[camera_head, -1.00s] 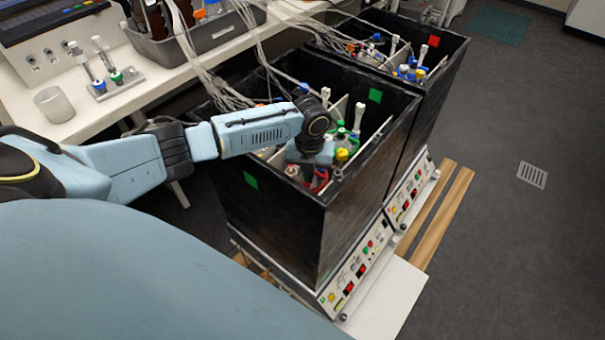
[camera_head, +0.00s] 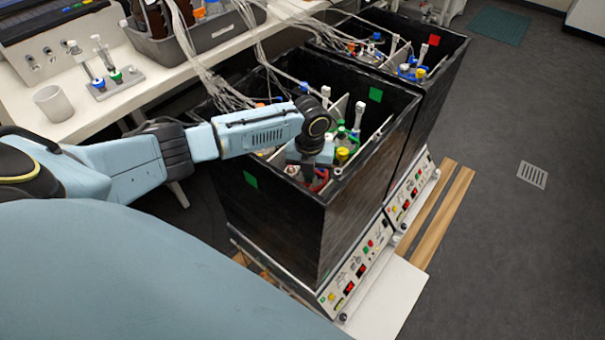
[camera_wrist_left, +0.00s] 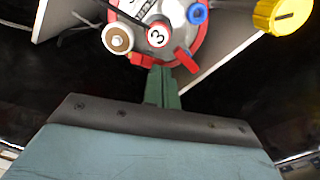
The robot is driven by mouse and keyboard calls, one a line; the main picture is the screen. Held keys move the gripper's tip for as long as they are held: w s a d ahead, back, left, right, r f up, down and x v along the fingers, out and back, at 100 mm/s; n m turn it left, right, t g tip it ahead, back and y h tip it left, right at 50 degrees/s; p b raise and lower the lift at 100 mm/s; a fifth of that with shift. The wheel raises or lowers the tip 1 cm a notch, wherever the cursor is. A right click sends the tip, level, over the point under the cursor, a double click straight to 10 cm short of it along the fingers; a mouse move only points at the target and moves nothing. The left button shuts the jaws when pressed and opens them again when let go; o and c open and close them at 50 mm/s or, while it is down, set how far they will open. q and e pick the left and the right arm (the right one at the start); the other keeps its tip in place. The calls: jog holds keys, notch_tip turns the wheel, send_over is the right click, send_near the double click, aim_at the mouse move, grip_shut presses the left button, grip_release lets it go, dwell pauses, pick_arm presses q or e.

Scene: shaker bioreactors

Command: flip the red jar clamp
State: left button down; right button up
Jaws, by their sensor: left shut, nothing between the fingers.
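The jar top shows in the left wrist view with a red clamp (camera_wrist_left: 187,60) at its lower edge, a red-rimmed cap marked 3 (camera_wrist_left: 158,35), a beige round cap (camera_wrist_left: 118,38) and a blue ring (camera_wrist_left: 197,14). My left gripper (camera_wrist_left: 160,72) is shut and empty. Its fingertips are at the jar's lower rim, just left of the clamp's lever; I cannot tell whether they touch it. In the head view my left gripper (camera_head: 310,172) reaches down into the front black box, over red parts, and hides much of the jar. My right gripper is not in view.
The front black box (camera_head: 270,215) has high walls around the jars. A yellow cap (camera_wrist_left: 283,14) stands right of the jar. A second black box (camera_head: 432,110) stands behind. Cables (camera_head: 225,90) hang in from the bench (camera_head: 75,125).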

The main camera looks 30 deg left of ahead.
pick_arm(q)
jog(key=shift+f+b, duration=0.45)
jog(key=shift+f, duration=0.3)
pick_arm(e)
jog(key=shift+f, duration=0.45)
